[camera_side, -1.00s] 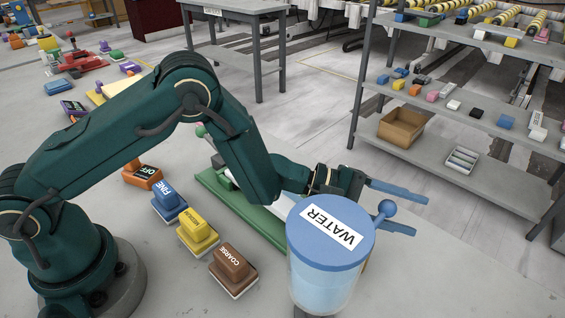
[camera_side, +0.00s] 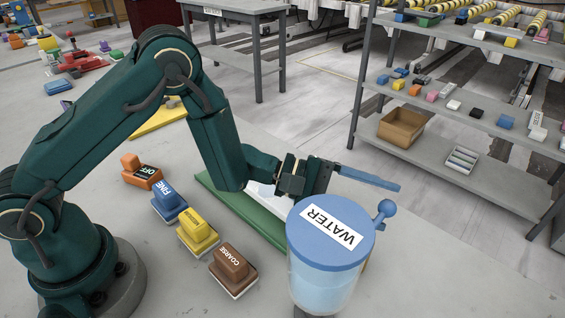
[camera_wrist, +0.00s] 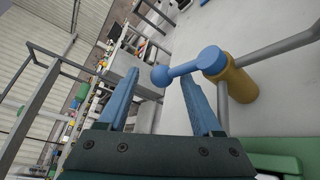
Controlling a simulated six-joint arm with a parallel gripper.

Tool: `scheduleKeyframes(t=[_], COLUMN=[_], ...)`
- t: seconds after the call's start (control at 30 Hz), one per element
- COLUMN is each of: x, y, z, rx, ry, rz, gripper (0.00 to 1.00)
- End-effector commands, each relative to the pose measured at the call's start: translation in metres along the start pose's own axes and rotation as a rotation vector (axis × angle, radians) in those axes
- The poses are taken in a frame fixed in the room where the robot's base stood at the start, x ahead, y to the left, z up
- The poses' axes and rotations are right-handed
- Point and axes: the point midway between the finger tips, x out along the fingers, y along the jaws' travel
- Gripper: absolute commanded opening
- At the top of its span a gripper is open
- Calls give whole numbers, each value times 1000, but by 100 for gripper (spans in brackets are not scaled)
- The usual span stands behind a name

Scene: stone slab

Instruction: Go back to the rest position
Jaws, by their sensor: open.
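My gripper (camera_side: 368,180) has two long blue fingers and is held above the slab, behind the water container. In the side view only one finger shows clearly, pointing right. In the wrist view my gripper (camera_wrist: 160,105) is open, with its fingers wide apart and nothing held between them. The clear container with a blue lid marked WATER (camera_side: 330,243) stands at the front. A blue ball-ended handle (camera_side: 384,211) sticks out at its right side. In the wrist view a blue ball-ended handle (camera_wrist: 187,68) on a yellow post shows beyond the right finger.
Blocks marked OFF (camera_side: 142,172), FINE (camera_side: 168,202), yellow (camera_side: 198,232) and COARSE (camera_side: 233,271) stand in a row left of the water container. A green base (camera_side: 245,215) lies under my arm. A shelf rack (camera_side: 470,120) stands at the right back.

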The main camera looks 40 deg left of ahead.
Motion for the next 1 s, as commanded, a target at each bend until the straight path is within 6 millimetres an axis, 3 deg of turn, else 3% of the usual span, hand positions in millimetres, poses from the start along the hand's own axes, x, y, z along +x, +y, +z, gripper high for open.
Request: scheduleKeyframes(t=[0.47,0.7,0.87,1.0], x=[-4,-31,-55,-84], y=[8,31,46,44], z=[-6,-29,29,72], rx=[-18,-14,172,351], ry=[-1,62,-37,-88], rz=[-43,-211,-332,-453], gripper=[66,66,66,66])
